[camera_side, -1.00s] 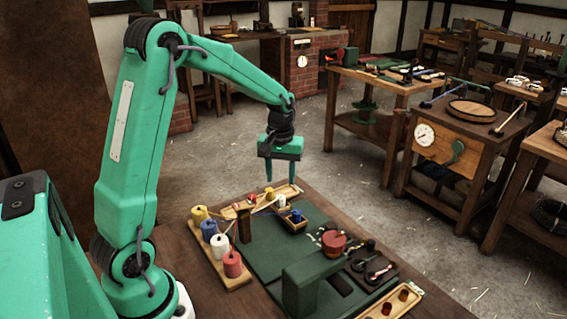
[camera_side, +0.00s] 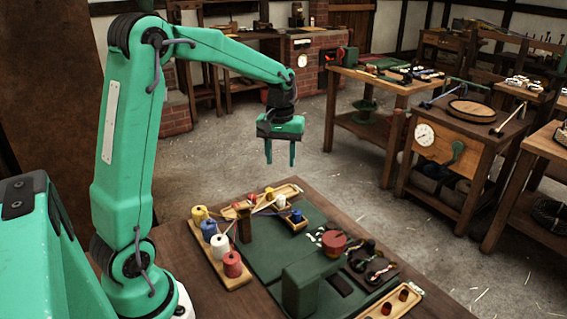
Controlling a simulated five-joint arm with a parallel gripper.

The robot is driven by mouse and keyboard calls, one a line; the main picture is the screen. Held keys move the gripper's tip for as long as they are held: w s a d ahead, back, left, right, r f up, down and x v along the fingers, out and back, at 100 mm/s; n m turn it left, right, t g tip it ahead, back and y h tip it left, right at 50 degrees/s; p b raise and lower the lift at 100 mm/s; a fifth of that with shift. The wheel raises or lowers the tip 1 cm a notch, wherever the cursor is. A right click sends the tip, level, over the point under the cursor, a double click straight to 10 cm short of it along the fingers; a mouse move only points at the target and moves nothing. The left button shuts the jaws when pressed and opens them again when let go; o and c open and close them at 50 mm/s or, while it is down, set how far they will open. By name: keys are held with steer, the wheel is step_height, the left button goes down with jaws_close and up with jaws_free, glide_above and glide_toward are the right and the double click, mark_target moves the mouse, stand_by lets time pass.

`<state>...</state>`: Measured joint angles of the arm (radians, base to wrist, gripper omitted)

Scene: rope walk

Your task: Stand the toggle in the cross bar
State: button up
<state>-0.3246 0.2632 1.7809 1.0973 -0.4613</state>
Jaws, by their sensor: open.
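My gripper (camera_side: 280,158) hangs open and empty, pointing down, high above the far end of the bench. Nothing is between its two green fingers. I cannot tell for certain which small piece is the toggle or which part is the cross bar. A dark wooden post (camera_side: 244,226) stands at the left of the green mat, with pale strands near its top. A narrow wooden tray (camera_side: 413,296) at the front right holds short reddish-brown pieces (camera_side: 403,294).
Yellow, blue, white and red spools (camera_side: 232,264) stand on a board at the left. A long tray (camera_side: 289,189) lies at the back. A green block (camera_side: 303,287), a red round piece (camera_side: 334,242) and dark trays crowd the right. The air around my gripper is clear.

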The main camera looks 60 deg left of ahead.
steer(key=shift+d, duration=0.1)
steer(key=s+d+r+m+t, duration=0.2)
steer(key=s+d, duration=0.4)
steer(key=s, duration=0.3)
steer(key=s+d+r+m+t, duration=0.3)
steer(key=s+d+r+m, duration=0.1)
steer(key=s+d+m, duration=0.3)
steer(key=shift+s+d+r+t, duration=0.3)
steer(key=shift+s+r, duration=0.1)
steer(key=shift+s, duration=0.9)
steer(key=shift+r, duration=2.55)
steer(key=shift+f, duration=0.1)
